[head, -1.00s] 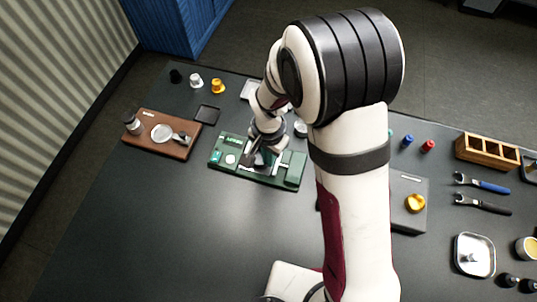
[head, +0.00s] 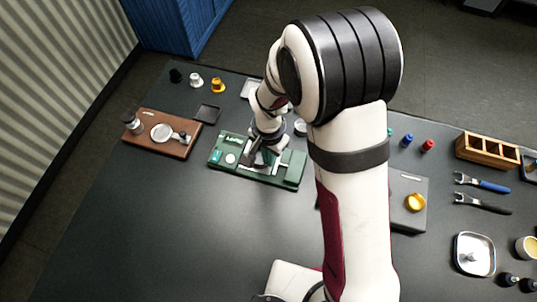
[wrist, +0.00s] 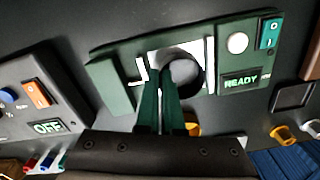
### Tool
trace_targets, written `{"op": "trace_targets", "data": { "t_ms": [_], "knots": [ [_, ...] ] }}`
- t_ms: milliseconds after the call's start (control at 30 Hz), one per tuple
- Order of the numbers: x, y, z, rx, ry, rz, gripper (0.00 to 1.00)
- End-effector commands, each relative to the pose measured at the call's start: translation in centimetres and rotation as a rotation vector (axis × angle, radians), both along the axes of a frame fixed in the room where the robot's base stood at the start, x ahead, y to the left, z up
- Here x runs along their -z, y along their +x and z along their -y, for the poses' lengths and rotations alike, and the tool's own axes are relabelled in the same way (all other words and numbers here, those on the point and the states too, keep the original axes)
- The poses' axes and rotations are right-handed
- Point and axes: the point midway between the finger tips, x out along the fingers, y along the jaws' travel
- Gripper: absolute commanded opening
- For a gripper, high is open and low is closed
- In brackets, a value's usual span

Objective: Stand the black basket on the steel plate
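The black basket (wrist: 198,72) shows as a dark round cup with a grey inside in the wrist view. It is over the pale steel plate (wrist: 157,56) of the green station (wrist: 112,86), between white corner marks. My gripper (wrist: 163,82) points down at the basket's left edge. Its two fingers are close together, with the rim seemingly between the tips. Whether the basket's base touches the plate is hidden. In the head view the gripper (head: 258,158) is over the green station (head: 228,157), partly covered by my wrist, and the basket is not clear there.
The green station's screen reads READY (wrist: 241,82). A grey box reading OFF (wrist: 47,127) stands beside it. A wooden board (head: 154,146) with tools lies to the left in the head view. Black, white and orange cups (head: 217,86) stand behind. The table front is clear.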

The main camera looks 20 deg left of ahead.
Motion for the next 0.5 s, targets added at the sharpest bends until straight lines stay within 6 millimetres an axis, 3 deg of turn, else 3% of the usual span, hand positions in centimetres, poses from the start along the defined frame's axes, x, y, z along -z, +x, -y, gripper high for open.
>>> {"op": "trace_targets", "data": {
  "t_ms": [67,300,500],
  "knots": [
    [0.09,0.00,0.00,0.000,0.000,0.000,0.00],
    [0.10,-0.02,0.03,0.000,-0.001,0.000,0.39],
    [0.11,-0.02,0.05,0.000,-0.001,-0.001,0.39]
  ]
}}
